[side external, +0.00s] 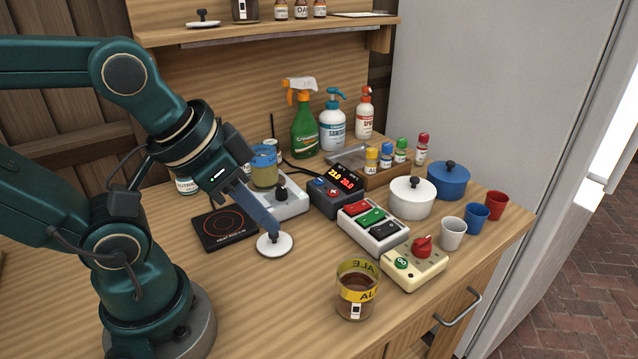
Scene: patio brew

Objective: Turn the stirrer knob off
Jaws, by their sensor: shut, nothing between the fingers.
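A white box that looks like the stirrer (292,208) stands behind my gripper, with a dark upright knob (282,192) on its top. I cannot tell which way the knob is set. My gripper (272,232) is shut and empty, pointing down to the right. Its fingers cross in front of the box's left part and hide some of it. The fingertips appear over a small white disc (276,248); I cannot tell whether they touch it.
A black hot plate (226,228) lies left of the fingers. A dark display unit (336,192), a button box (373,228) and a cream box with a red knob (414,270) stand to the right. A brown-filled beaker (357,292) stands in front.

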